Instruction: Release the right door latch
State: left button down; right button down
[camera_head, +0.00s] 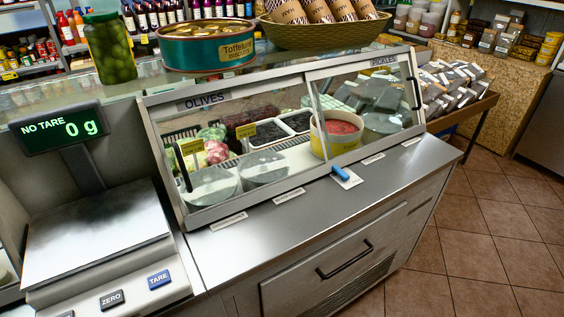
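A glass-fronted deli case (290,130) stands on a steel counter. Its left door (240,140) is under an OLIVES label and its right door (365,105) is under a PICKLES label. The right door has a black upright handle (414,92) at its right edge; the left door has a black handle (183,167) at its left edge. A small blue lever (340,173) on a pale plate sits at the front sill, near where the doors meet; it looks like a latch, but its state is unclear. Both doors look closed. Neither gripper is in view.
A scale (95,240) reading 0 g stands at the left. A pickle jar (109,48), a toffee tin (208,45) and a wicker basket (325,30) stand on top of the case.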

aim_at(344, 176)
jog(key=l+u, duration=0.2)
jog(key=u, duration=0.15)
jog(key=i+l+u, duration=0.1)
jog(key=l+u, duration=0.35)
jog(key=u, duration=0.2)
jog(key=l+u, duration=0.25)
jog(key=l, duration=0.2)
jog(key=k+l+u, duration=0.1)
jog(key=l+u, duration=0.2)
jog(key=l, duration=0.15)
jog(key=k+l, duration=0.1)
jog(key=l, duration=0.35)
jog(key=k+l+u, duration=0.1)
jog(key=l, duration=0.35)
jog(key=k+l, duration=0.15)
jog(key=l, duration=0.3)
jog(key=k+l, duration=0.1)
jog(key=l, duration=0.3)
jog(key=u, duration=0.05)
